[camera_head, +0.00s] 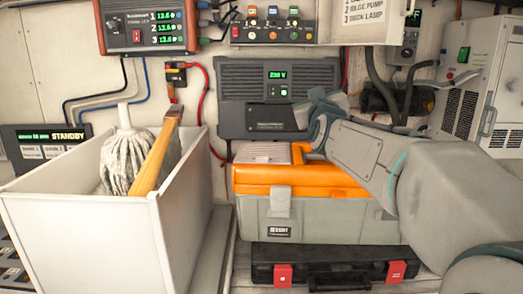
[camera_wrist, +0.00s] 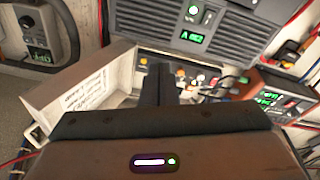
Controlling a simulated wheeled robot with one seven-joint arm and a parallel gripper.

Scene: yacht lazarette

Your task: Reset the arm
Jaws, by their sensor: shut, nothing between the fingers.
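My arm reaches in from the right in the head view, over the orange and grey toolbox (camera_head: 300,185), with its wrist end in front of the grey inverter (camera_head: 262,90). The fingers are hidden in that view. In the wrist view my gripper (camera_wrist: 160,82) shows two dark fingers pressed together, with nothing between them. Beyond the fingertips is the switch panel (camera_wrist: 195,78), which also shows in the head view (camera_head: 272,30). The wrist picture is turned, with the inverter (camera_wrist: 195,30) at its top.
A white bin (camera_head: 85,235) with a mop (camera_head: 128,160) and a wooden handle (camera_head: 158,155) stands at left. A black case (camera_head: 330,270) lies below the toolbox. A labelled white door (camera_head: 366,18) juts out at upper right. A vented unit (camera_head: 480,90) is at far right; cables hang on the wall.

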